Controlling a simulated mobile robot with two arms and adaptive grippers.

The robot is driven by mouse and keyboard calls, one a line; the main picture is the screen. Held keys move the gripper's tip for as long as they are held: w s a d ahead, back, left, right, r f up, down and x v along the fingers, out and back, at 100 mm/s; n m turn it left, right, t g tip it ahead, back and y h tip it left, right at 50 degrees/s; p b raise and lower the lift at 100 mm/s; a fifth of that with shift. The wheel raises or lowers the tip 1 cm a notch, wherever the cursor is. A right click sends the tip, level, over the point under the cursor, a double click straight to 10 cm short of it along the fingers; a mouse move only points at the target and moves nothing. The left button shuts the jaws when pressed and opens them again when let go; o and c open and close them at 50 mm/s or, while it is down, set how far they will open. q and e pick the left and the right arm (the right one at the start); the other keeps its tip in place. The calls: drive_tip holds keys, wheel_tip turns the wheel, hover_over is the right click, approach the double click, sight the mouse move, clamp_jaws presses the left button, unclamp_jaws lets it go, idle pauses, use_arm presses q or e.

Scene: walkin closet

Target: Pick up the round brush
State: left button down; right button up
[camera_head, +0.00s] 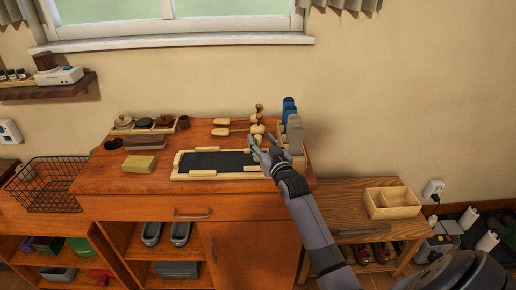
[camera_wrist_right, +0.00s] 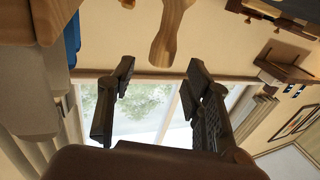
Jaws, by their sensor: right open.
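Several wooden-handled brushes lie near the back of the cabinet top; one (camera_head: 235,121) lies farther back and another (camera_head: 232,131) nearer, their rounded ends to the right. I cannot tell for sure which is the round brush. My right gripper (camera_head: 261,141) is open and empty, its fingers pointing at the rounded wooden pieces just beyond. In the right wrist view, a pale wooden handle (camera_wrist_right: 172,32) shows above the gap between the open fingers (camera_wrist_right: 160,80), seemingly apart from them. The brush heads are partly hidden or too small to make out. My left gripper is out of view.
A wooden-framed dark mat (camera_head: 220,176) lies in front of the brushes. A wooden holder with blue (camera_head: 289,106) and grey upright items stands close right of my gripper. A tray of round tins (camera_head: 144,124) and a yellow block (camera_head: 138,164) are at left.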

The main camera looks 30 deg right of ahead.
sight(259, 139)
drive_tip(key=x, duration=0.4)
drive_tip(key=shift+f, duration=0.2)
drive_tip(key=shift+s, duration=0.1)
clamp_jaws()
idle(0.3)
